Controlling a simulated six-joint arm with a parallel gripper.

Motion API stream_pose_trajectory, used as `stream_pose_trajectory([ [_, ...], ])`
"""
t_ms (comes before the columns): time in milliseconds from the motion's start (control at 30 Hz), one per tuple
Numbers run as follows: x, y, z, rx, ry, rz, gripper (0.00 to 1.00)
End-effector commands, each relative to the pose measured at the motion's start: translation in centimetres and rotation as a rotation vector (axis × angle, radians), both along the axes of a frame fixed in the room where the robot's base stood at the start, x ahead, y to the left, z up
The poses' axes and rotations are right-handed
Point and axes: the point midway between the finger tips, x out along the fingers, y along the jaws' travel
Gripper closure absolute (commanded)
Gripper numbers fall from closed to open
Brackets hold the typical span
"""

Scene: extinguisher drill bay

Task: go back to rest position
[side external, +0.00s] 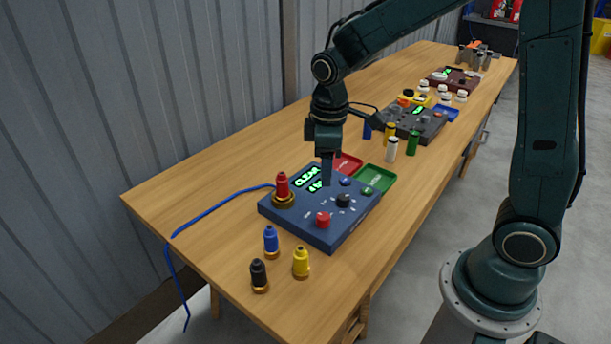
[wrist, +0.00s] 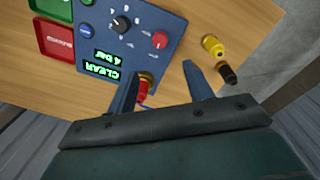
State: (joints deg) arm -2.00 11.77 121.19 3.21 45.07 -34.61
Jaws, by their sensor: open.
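My gripper (side external: 327,180) hangs above the blue console (side external: 330,228), pointing down over the area by its lit green display (side external: 308,176). In the wrist view its two fingers (wrist: 161,75) are spread apart with nothing held. A red extinguisher-shaped piece (side external: 282,184) stands upright in a brass socket at the console's left corner. In the wrist view this red piece (wrist: 142,87) shows beside the left finger, partly hidden by the gripper. The console also carries a red knob (side external: 323,219) and a black dial (side external: 343,200).
Blue (side external: 271,241), black (side external: 259,275) and yellow (side external: 301,262) pieces stand on the table's near end. Red (side external: 346,164) and green (side external: 377,178) trays adjoin the console. A blue hose (side external: 220,201) hangs over the left edge. More consoles and pieces stand farther back; a corrugated wall borders the table.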

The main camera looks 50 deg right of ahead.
Motion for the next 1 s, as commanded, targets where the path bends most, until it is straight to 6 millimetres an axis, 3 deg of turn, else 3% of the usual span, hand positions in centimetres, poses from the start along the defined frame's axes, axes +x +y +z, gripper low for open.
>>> stream_pose_trajectory([
  [367,-2.9,-0.1,4.3,0.019,-0.094,-0.112,0.49],
  [700,-7.7,-0.2,8.8,0.061,-0.219,-0.268,0.49],
  [1000,-12.3,-0.2,11.2,0.110,-0.325,-0.402,0.49],
])
